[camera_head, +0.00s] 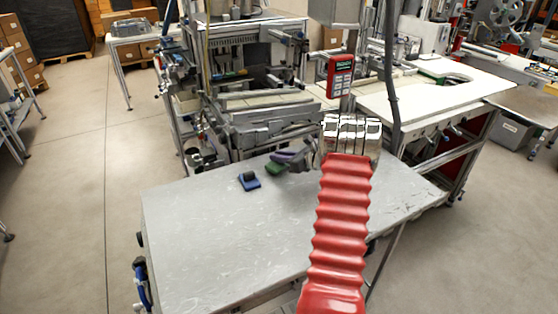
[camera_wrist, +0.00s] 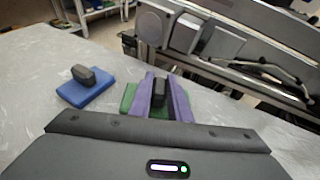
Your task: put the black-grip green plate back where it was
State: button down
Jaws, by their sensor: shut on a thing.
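The green plate (camera_head: 275,168) is at the far side of the grey table, on or just above its top; I cannot tell which. Its black grip (camera_wrist: 160,92) stands between the two purple fingers of my gripper (camera_wrist: 161,82), which is shut on it.
A blue plate (camera_head: 250,184) with a black grip lies on the table just left of the green one; it also shows in the wrist view (camera_wrist: 87,92). The grey table (camera_head: 210,240) is bare toward the front. A metal machine (camera_head: 262,125) stands close behind its far edge.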

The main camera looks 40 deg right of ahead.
jog(key=shift+f, duration=0.7)
jog(key=shift+f, duration=0.1)
jog(key=c, duration=1.6)
grip_release()
jog(key=shift+c, duration=0.2)
jog(key=v, duration=1.2)
